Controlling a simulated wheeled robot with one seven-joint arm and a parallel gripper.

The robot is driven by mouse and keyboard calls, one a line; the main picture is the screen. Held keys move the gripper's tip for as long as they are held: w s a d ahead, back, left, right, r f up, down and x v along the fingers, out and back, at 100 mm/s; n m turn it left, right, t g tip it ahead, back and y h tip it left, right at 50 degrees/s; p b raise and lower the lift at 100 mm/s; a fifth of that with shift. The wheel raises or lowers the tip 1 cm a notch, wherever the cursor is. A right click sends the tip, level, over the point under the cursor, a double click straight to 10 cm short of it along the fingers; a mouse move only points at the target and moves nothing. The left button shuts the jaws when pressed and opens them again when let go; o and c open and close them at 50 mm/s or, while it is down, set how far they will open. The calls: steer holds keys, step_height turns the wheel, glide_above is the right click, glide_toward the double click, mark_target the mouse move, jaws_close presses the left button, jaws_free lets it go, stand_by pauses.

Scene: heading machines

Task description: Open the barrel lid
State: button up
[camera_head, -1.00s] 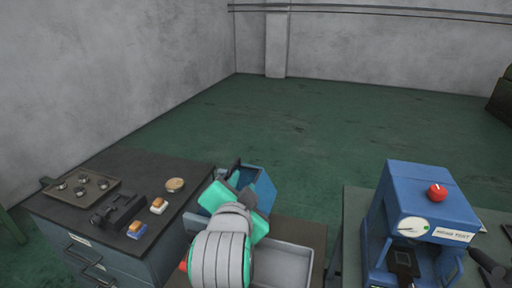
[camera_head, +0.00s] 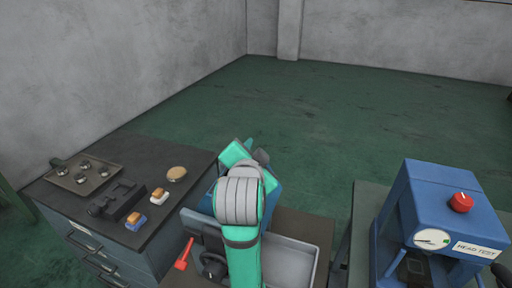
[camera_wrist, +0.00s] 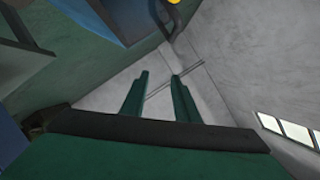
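My gripper (camera_wrist: 158,96) shows in the wrist view as two dark green fingers held apart, with nothing between them. Beyond them are pale grey wall surfaces. In the head view my teal and grey arm rises in the middle and hides the fingertips. A blue machine (camera_head: 203,224) stands partly behind the arm, with a black handwheel and a red lever (camera_head: 184,254). I cannot tell whether this machine is the barrel. No lid can be made out clearly. In the wrist view a blue surface (camera_wrist: 115,18) lies at the top, apart from the fingers.
A dark bench (camera_head: 150,160) at left holds a tray (camera_head: 90,173) with several round pieces, a black fixture, two small orange-topped blocks and a tan disc (camera_head: 177,173). A grey tray (camera_head: 288,263) lies right of my arm. A blue test press (camera_head: 430,215) stands at right.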

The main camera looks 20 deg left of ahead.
steer(key=shift+x, duration=1.4)
jaws_close()
stand_by(0.4)
jaws_free()
steer(key=shift+s, duration=0.1)
